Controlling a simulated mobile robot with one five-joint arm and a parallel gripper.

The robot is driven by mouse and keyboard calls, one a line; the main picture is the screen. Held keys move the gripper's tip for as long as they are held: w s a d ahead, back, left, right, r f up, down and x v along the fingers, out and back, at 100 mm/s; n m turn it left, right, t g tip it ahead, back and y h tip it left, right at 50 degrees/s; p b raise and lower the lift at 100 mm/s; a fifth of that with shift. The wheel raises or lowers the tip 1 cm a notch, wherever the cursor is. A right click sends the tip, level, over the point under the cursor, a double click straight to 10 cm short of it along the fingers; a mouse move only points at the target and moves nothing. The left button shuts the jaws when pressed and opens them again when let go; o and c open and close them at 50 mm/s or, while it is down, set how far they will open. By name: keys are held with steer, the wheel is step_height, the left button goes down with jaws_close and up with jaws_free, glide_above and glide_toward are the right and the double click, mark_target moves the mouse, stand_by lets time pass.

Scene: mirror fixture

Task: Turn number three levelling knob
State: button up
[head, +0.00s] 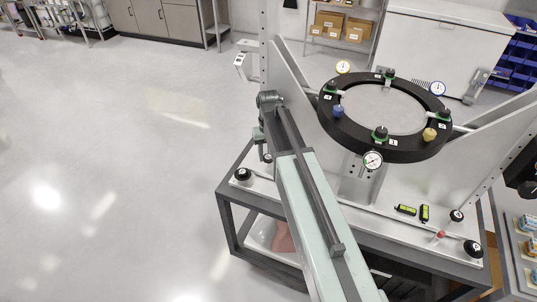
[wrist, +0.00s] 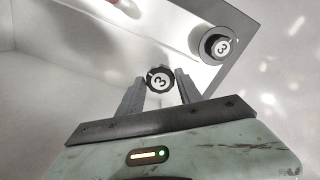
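Two black knobs marked 3 show in the wrist view. One (wrist: 160,80) lies in line with the tips of my gripper (wrist: 160,77), with a finger on either side and visible gaps. I cannot tell from markings which is the levelling knob. In the head view the corner knob (head: 242,174) is at the fixture's left corner. My gripper (head: 262,140) is by the plate's left edge, partly hidden by my arm. It is open and empty.
A black ring (head: 390,148) with dial gauges and coloured knobs stands over the base plate (head: 375,220). Upright grey side plates flank it. Two bubble levels (head: 406,209), a red knob (head: 440,234) and black knobs (head: 473,249) are at front right. Floor at left is clear.

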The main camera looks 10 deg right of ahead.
mark_target(268, 157)
steer(key=shift+o, duration=1.2)
step_height(268, 157, up, 8)
steer(key=p, duration=0.8)
steer(key=shift+f, duration=0.1)
steer(key=s+f+b, duration=0.2)
steer(key=s, duration=1.2)
steer(key=shift+s+a+f, duration=0.15)
steer(key=shift+s+a, duration=0.2)
steer(key=shift+a, duration=0.05)
